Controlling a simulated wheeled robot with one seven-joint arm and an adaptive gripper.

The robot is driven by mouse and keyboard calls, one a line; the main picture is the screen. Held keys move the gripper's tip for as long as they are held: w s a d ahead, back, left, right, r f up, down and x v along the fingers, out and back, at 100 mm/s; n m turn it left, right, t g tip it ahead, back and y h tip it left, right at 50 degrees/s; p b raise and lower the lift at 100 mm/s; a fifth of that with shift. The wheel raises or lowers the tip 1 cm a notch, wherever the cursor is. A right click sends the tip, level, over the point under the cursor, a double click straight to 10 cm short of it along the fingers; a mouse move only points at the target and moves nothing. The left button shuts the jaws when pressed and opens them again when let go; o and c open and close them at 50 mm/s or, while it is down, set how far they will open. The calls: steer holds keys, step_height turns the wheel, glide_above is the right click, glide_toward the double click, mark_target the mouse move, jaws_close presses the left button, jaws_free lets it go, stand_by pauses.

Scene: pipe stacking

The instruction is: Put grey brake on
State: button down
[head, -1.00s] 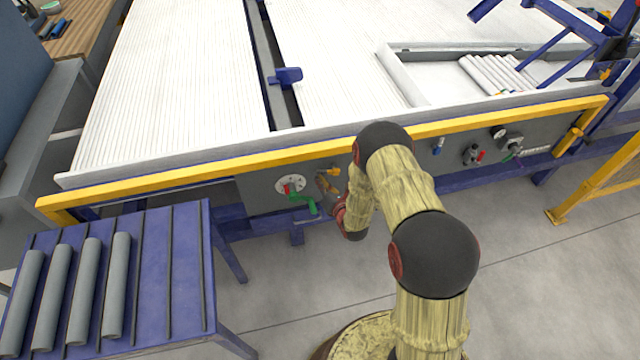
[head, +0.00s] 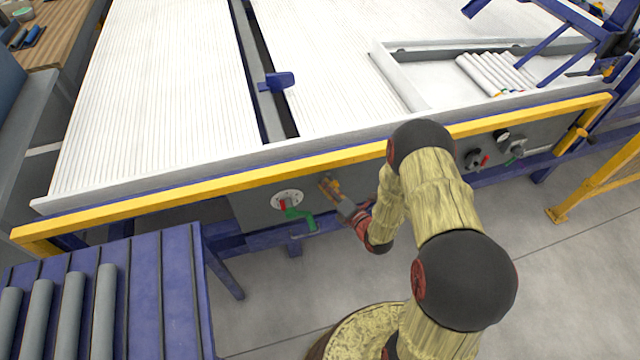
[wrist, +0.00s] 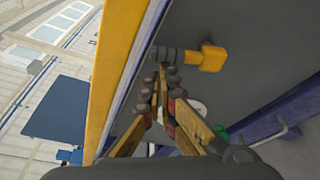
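A grey stub with a yellow handle (wrist: 212,57) sticks out of the dark panel in the wrist view. It is the nearest control to my gripper (wrist: 167,72); I cannot tell whether it is the grey brake. My gripper's fingertips are close together, just below the grey stub, and nothing shows between them. I cannot tell whether they touch it. In the head view my gripper (head: 328,186) is at the panel under the yellow rail, right of a round dial with a red and green handle (head: 290,207). A grey-black handle (head: 516,148) is farther right.
The yellow rail (head: 270,162) runs along the machine's front just above the controls. A blue rack (head: 180,290) with grey pipes (head: 105,305) stands at the lower left. A yellow fence (head: 590,195) is at the right. The floor ahead is clear.

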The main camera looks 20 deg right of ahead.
steer(key=shift+d+r+b, duration=0.4)
steer(key=shift+d+r, duration=0.1)
steer(key=shift+d, duration=0.45)
steer(key=shift+w, duration=0.15)
